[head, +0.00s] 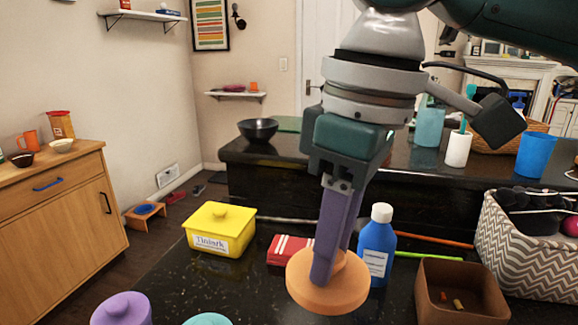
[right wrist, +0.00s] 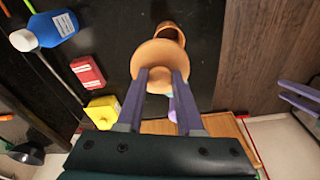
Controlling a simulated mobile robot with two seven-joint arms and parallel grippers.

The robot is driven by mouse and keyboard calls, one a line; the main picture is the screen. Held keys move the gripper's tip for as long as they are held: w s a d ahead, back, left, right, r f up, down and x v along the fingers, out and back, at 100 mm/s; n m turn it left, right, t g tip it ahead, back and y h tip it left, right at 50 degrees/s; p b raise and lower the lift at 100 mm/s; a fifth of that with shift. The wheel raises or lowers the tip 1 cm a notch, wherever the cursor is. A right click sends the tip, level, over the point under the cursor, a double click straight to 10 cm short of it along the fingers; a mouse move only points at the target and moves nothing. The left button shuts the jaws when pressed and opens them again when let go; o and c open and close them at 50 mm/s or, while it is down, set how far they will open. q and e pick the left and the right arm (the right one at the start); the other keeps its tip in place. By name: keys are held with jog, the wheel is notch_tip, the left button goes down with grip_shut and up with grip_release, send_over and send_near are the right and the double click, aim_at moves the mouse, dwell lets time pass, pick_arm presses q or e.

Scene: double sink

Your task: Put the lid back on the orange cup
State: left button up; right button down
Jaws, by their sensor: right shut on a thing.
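The orange lid (head: 327,292) is a round disc with a knob, held above the dark counter. My right gripper (head: 325,272) points down and is shut on the lid's knob. In the right wrist view, the purple fingers of this gripper (right wrist: 161,80) reach the lid (right wrist: 158,56). The orange cup (right wrist: 171,33) shows just beyond the lid in that view, its dark opening visible and partly covered by the lid. The cup is not visible in the head view. My left gripper (right wrist: 300,97) shows at the right edge of the wrist view, its purple fingers apart and empty.
A blue bottle (head: 377,240), a red box (head: 290,249) and a yellow lidded box (head: 220,228) stand behind the lid. A brown open box (head: 460,305) and a patterned basket (head: 525,250) are right. Purple (head: 122,309) and teal (head: 207,319) lids are front left.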

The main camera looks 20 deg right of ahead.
notch_tip(320, 180, down, 13)
jog(key=a+n+b, duration=0.2)
jog(key=n+b, duration=0.3)
jog(key=n, duration=0.1)
jog(key=shift+s+a+f+g, duration=0.15)
jog(key=shift+s+a+g, duration=0.05)
jog(key=shift+s+g, duration=0.1)
jog(key=shift+p, duration=0.85)
dwell(1.0)
jog(key=shift+f+p, duration=0.15)
jog(key=shift+p, duration=0.15)
dwell(0.8)
jog(key=shift+p, duration=0.35)
dwell(0.4)
dwell(0.3)
